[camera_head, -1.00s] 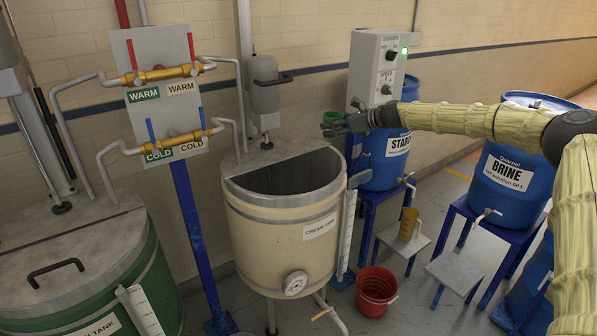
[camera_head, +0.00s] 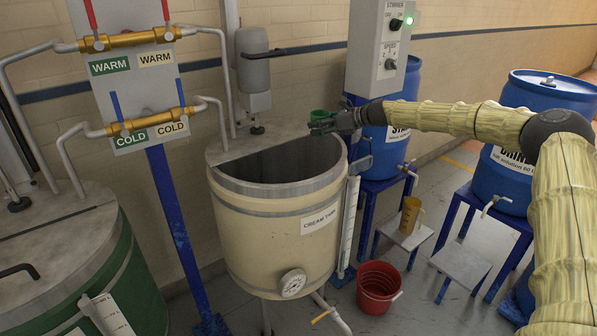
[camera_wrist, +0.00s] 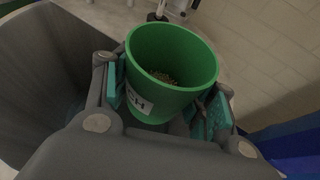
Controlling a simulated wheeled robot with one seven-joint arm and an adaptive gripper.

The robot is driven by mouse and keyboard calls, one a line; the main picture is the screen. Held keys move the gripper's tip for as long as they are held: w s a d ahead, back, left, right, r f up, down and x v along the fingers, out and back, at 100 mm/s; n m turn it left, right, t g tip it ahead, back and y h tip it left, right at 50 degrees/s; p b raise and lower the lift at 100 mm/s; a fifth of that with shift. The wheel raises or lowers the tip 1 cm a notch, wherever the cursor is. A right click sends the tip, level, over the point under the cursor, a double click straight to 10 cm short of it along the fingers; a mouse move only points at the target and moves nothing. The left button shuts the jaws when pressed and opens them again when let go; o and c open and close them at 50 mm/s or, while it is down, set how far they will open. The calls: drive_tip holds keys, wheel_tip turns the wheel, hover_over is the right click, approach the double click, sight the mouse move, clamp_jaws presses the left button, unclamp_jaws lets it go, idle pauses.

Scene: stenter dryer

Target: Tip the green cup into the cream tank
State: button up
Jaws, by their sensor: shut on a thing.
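The green cup (camera_wrist: 172,70) is between the two fingers of my gripper (camera_wrist: 165,100) in the wrist view. It has a white label, partly hidden, and some brown grainy stuff at its bottom. In the head view the cup (camera_head: 319,115) is small and partly hidden behind my gripper (camera_head: 335,123). It looks about upright, at the right back rim of the cream tank. The cream tank (camera_head: 265,235) is a round cream vessel labelled CREAM TANK, with its front half open and a grey half lid at the back. Its dark inside shows left of the cup in the wrist view (camera_wrist: 45,70).
A stirrer motor (camera_head: 253,70) stands over the tank's lid. A grey control box (camera_head: 381,45) with a green light is right behind my gripper. Blue drums (camera_head: 388,155), a red bucket (camera_head: 378,285) and an amber jug (camera_head: 410,215) stand to the right. Pipes and valves (camera_head: 128,40) are at left.

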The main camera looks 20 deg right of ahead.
wheel_tip(320, 180, down, 6)
drive_tip(key=shift+s+r+b, duration=0.1)
drive_tip(key=shift+r+b, duration=0.15)
drive_tip(key=shift+b, duration=0.95)
